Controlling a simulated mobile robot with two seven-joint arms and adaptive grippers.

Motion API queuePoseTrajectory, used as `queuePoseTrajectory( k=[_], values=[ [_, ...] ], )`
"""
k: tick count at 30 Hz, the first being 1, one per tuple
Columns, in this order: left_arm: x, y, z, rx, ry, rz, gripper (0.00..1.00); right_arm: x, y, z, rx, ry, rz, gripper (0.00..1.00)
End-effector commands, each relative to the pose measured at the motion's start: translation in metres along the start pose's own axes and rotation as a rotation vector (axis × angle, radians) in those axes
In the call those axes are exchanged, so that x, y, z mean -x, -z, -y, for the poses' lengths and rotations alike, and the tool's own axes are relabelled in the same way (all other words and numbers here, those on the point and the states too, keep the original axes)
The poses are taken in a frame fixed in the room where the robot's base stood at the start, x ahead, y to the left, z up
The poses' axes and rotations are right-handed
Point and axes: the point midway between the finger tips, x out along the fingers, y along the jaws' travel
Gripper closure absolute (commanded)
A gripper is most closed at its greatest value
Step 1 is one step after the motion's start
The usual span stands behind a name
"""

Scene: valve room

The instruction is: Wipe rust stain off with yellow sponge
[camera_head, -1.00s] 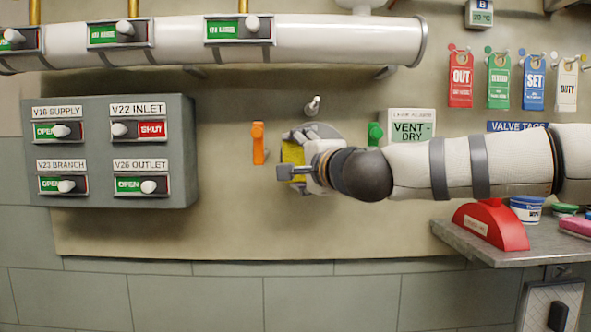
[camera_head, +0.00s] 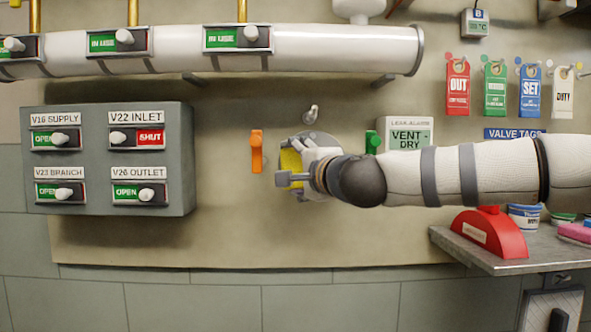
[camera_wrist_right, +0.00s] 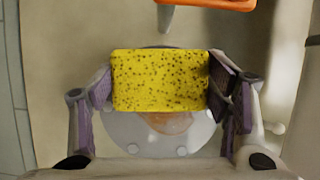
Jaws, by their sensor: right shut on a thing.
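My right gripper (camera_wrist_right: 160,85) is shut on the yellow sponge (camera_wrist_right: 158,80), one finger pad at each end of it. In the head view the right gripper (camera_head: 291,168) and the sponge (camera_head: 290,161) are in front of a round grey plate (camera_head: 320,139) on the wall, which they partly cover. In the wrist view an orange-brown rust stain (camera_wrist_right: 172,123) shows on the plate (camera_wrist_right: 203,132) just below the sponge; the sponge may hide more of it. I cannot tell whether the sponge touches the plate. My left gripper is not in view.
An orange handle (camera_head: 256,151) and a green handle (camera_head: 373,142) flank the plate, with a small metal knob (camera_head: 311,114) above. A valve panel (camera_head: 185,160) is at left, a white pipe (camera_head: 330,48) above, and a shelf (camera_head: 490,258) with a red object (camera_head: 490,234) at lower right.

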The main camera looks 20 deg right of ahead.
Motion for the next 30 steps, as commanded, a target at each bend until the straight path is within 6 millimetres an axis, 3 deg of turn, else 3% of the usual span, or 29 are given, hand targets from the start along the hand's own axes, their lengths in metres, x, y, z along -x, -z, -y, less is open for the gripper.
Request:
queuePoseTrajectory(
  k=[19, 30],
  values=[
    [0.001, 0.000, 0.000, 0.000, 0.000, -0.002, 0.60, -0.010, 0.005, 0.000, 0.001, 0.001, 0.000, 0.52],
    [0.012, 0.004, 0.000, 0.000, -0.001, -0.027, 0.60, 0.006, 0.037, 0.001, -0.001, 0.003, -0.001, 0.52]
  ],
)
